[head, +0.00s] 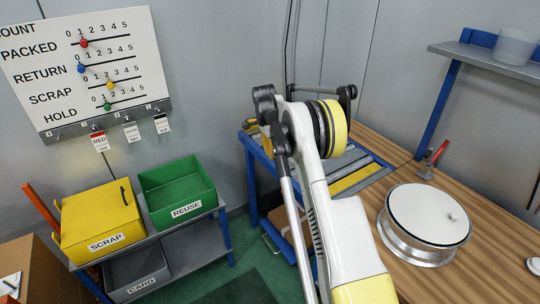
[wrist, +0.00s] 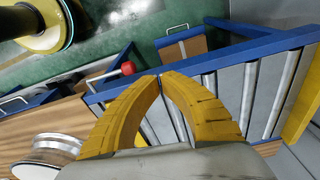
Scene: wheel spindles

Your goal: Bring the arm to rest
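My arm rises through the middle of the head view and bends away over the roller conveyor (head: 355,180). My gripper is hidden behind the arm there. In the wrist view my gripper (wrist: 160,75) shows two yellow fingers curved together, with their tips meeting and nothing visible between them. It is above the blue-framed conveyor, which also shows in the wrist view (wrist: 200,66). A silver spindle with a white top (head: 430,213) stands on the wooden bench (head: 480,260), apart from the arm. A spindle also shows at the lower left of the wrist view (wrist: 58,143).
A yellow SCRAP bin (head: 100,220) and a green REUSE bin (head: 178,190) stand on a grey cart at left, with a grey CARD bin (head: 138,272) below. A count board (head: 90,65) hangs behind. A red-handled clamp (head: 433,160) is on the bench near a shelf (head: 490,60).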

